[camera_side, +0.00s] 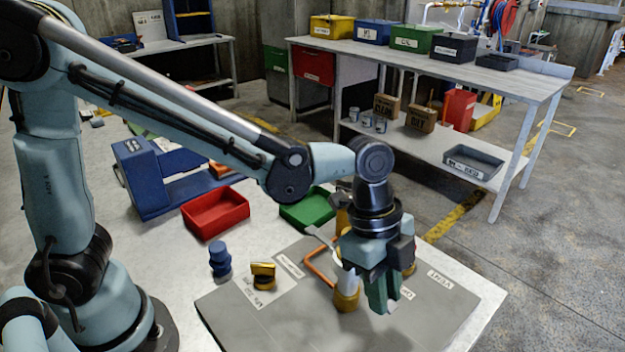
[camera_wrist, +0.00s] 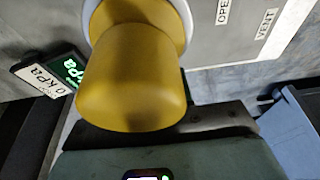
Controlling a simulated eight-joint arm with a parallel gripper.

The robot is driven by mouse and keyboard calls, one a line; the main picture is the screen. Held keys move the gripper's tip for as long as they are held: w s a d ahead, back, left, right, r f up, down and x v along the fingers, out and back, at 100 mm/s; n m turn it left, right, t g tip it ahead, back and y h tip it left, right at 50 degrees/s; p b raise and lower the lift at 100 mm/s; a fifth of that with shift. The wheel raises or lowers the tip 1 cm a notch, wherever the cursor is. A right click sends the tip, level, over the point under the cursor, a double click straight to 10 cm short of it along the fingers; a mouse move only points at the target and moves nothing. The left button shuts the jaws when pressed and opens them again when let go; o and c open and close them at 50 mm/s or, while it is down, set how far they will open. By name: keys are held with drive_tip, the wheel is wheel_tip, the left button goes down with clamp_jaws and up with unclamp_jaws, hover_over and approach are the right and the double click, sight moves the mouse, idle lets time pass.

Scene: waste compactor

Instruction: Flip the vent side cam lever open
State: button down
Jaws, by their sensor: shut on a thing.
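My gripper (camera_side: 372,292) points down over the grey panel (camera_side: 245,318), close to the "VENT" label (camera_side: 439,284). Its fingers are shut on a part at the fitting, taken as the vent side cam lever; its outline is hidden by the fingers. A yellow cylinder (camera_side: 346,298) stands right beside the fingers on the left. In the wrist view a large yellow cylinder (camera_wrist: 132,80) with a white ring behind it fills the middle and hides the fingertips. The "OPEN" label (camera_wrist: 223,12) and "VENT" label show at its upper right.
An orange bent handle (camera_side: 318,268) and a small yellow block (camera_side: 264,276) are left of my gripper. A blue knob (camera_side: 219,260), a red bin (camera_side: 215,212) and a green bin (camera_side: 308,209) stand nearby. A display reading "0 kPa" (camera_wrist: 42,78) is at left in the wrist view.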

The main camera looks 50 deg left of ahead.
drive_tip(key=c, duration=1)
unclamp_jaws()
drive_tip(key=v, duration=1.2)
drive_tip(key=shift+d, duration=0.1)
